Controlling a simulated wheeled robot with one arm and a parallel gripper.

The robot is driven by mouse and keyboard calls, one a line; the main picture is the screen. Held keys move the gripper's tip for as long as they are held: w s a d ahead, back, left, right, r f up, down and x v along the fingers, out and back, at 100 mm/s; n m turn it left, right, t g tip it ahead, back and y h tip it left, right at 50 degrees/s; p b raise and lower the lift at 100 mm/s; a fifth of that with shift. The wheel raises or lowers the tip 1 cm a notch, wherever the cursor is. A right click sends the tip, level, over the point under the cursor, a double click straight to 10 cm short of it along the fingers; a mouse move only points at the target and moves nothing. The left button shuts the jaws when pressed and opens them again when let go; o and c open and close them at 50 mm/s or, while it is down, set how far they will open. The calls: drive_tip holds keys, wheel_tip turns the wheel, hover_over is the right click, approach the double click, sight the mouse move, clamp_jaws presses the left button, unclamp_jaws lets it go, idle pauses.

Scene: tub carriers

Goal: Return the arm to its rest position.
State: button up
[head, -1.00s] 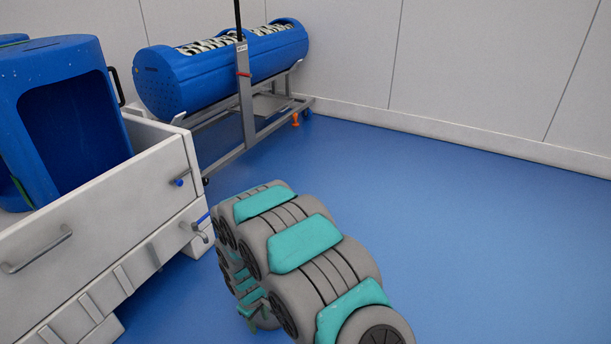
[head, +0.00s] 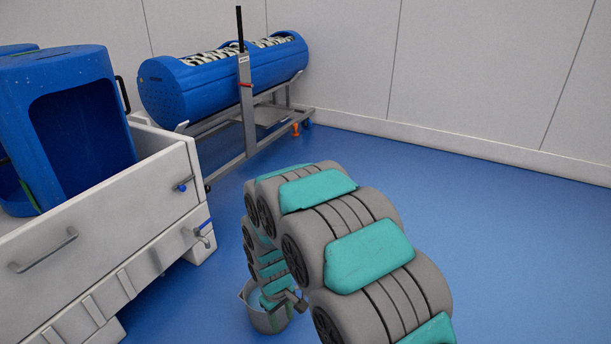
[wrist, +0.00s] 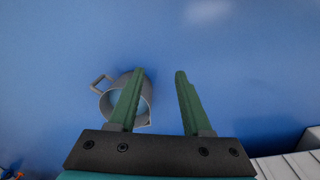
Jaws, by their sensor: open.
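My gripper (wrist: 159,72) shows in the wrist view with its two green fingers apart and nothing between them. Its fingertips are not clear in the head view, where my grey and teal arm reaches down from the lower right. A grey jug (head: 264,321) with a side handle shows at the lower middle of the head view, partly behind my arm. In the wrist view the jug (wrist: 104,104) lies beyond the left finger, which covers part of it. It appears apart from the fingers and seems to stand on the blue floor.
A white trough (head: 110,215) holding a blue tub (head: 62,85) stands at the left. A blue drum (head: 200,95) on a metal stand (head: 248,115) is behind it, near the wall. The blue floor (head: 480,215) at the right is clear.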

drive_tip(key=s+d+r+m, duration=0.4)
drive_tip(key=s+d+r, duration=0.6)
drive_tip(key=d+r, duration=0.45)
drive_tip(key=s+d+r+m+g, duration=0.1)
drive_tip(key=s+d+r+m, duration=0.1)
drive_tip(key=s, duration=0.7)
drive_tip(key=s+d+r+m+g+b, duration=0.1)
drive_tip(key=s+d+r, duration=0.3)
drive_tip(key=s, duration=0.6)
drive_tip(key=shift+s+d+r+m+y+b, duration=0.15)
drive_tip(key=shift+d+r+m+y+b, duration=0.2)
drive_tip(key=shift+r+m, duration=0.45)
drive_tip(key=shift+f, duration=0.15)
